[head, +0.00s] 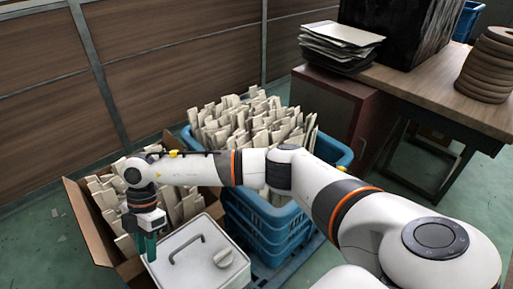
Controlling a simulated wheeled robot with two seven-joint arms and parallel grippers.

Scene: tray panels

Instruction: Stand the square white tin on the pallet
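The square white tin (185,262) is at the bottom of the head view, lid up, with a grey bar handle and a round knob on top. Its lower part is cut off by the frame, so what it rests on is hidden. My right gripper (147,246) points down at the tin's left edge, its teal fingers close against it. I cannot tell whether they touch or grip it. The blue pallet (290,268) shows partly at floor level, under the blue crates. My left gripper is not in view.
Stacked blue crates (265,222) full of pale strips stand right behind the tin. A cardboard box (83,222) of similar strips is at the left. A wooden table (425,92) with stacked trays and rings is at the right. Green floor (40,235) is clear at the left.

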